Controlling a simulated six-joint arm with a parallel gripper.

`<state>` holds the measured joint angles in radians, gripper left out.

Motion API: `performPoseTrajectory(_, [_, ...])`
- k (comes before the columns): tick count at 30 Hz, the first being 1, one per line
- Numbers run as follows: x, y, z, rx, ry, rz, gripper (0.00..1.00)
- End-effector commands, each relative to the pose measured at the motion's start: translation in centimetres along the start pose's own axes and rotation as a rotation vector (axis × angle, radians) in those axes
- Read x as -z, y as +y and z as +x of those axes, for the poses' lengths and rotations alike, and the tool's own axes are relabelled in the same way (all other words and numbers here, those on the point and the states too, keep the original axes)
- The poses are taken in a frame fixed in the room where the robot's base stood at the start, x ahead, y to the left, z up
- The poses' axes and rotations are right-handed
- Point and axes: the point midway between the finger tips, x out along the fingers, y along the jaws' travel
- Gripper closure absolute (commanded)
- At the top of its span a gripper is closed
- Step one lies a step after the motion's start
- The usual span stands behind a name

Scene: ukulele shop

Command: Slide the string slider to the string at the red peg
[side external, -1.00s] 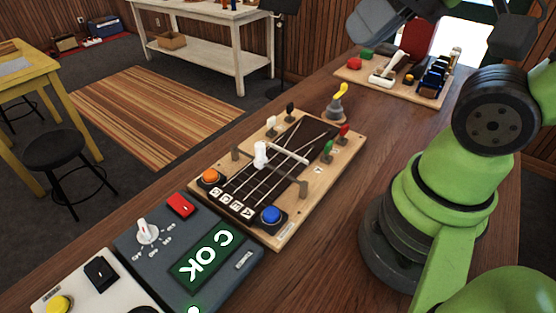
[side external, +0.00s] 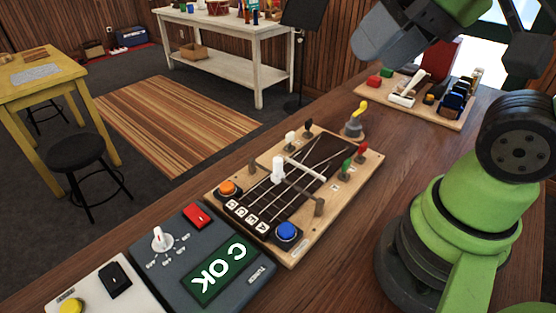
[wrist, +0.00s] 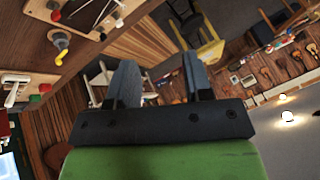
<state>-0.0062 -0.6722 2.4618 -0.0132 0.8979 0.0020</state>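The string slider (side external: 278,171) is a white upright knob on a dark crossbar over the strings of a wooden board (side external: 301,250). It stands nearer the bar's left post than its right post; which string it is over I cannot tell. The red peg (side external: 361,150) stands at the board's right edge, beyond the green peg (side external: 347,165). A white peg (side external: 290,138) and a black peg (side external: 308,126) stand on the left side. My gripper (wrist: 155,75) is open and empty in the wrist view, pointing away from the board, which shows at that view's top left.
An orange button (side external: 228,187) and a blue button (side external: 287,231) flank the board's near end. A grey tuner box (side external: 205,265) reading "C OK" sits in front. A yellow-handled lever (side external: 356,118) stands behind. A second board (side external: 425,112) with blocks lies farther back.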

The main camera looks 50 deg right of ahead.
Motion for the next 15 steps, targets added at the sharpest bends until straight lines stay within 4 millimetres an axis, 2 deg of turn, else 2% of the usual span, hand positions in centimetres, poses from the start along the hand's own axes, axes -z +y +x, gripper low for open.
performPoseTrajectory(5, [2.7, -0.4, 3.1, -0.078, -0.128, -0.030, 0.54])
performPoseTrajectory(8, [4.1, -0.6, 5.7, -0.125, -0.204, -0.055, 0.54])
performPoseTrajectory(15, [5.7, -0.1, 13.4, -0.232, -0.386, -0.123, 0.54])
